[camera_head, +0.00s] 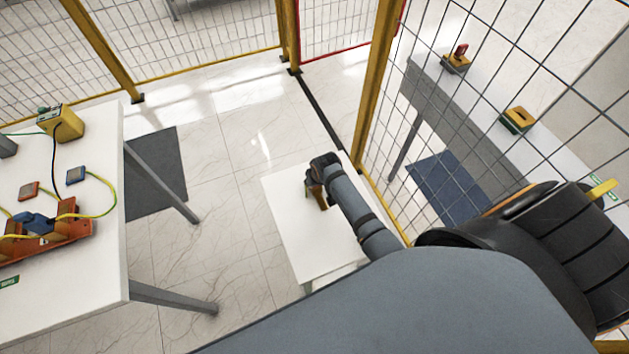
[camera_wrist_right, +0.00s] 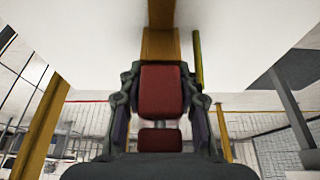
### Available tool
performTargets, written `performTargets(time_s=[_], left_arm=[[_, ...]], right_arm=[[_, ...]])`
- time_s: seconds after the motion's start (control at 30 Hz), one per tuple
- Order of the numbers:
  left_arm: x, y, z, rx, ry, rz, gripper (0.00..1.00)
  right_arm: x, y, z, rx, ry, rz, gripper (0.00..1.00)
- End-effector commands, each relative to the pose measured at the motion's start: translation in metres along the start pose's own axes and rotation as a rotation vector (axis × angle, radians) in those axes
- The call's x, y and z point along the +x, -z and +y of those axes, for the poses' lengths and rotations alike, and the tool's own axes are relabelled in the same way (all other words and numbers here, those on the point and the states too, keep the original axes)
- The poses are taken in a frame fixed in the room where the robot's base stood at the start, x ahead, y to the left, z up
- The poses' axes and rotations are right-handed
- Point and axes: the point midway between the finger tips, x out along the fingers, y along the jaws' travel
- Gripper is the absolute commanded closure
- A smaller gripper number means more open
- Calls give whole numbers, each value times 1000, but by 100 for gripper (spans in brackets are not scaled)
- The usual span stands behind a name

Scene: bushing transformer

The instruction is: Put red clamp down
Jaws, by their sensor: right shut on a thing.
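The red clamp (camera_wrist_right: 160,92) shows in the right wrist view as a red block between the two dark fingers of my right gripper (camera_wrist_right: 163,84). The gripper is shut on it. In the head view, my right arm reaches out over the small white table (camera_head: 288,235), with the right gripper (camera_head: 313,181) at its far end, partly hidden by the wrist. The red clamp cannot be made out clearly there. Whether it touches the table is not clear. My left gripper is not in view.
An orange-brown post (camera_wrist_right: 160,45) stands just beyond the clamp in the wrist view. A large white table (camera_head: 85,240) with wired parts is at left. A yellow-framed mesh fence (camera_head: 375,85) runs close on the right, with a bench (camera_head: 465,105) behind it.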

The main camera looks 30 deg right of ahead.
Motion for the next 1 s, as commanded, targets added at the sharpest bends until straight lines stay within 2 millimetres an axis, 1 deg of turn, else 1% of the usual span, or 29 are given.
performTargets(time_s=[0.1,0.13,0.2,0.3,0.57,0.67,0.77,1.0], left_arm=[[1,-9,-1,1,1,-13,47],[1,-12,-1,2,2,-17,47],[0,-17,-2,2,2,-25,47],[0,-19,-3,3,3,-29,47],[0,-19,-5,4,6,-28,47],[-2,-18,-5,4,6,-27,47],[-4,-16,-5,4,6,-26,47],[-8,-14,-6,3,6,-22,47]], right_arm=[[3,0,0,0,0,2,100],[4,-1,0,0,0,0,65],[3,-1,0,0,0,0,56],[3,-1,0,0,0,1,44],[3,-1,0,0,0,1,44],[-4,1,0,0,0,2,44],[-22,2,0,0,0,3,44],[-81,1,0,0,0,4,44]])
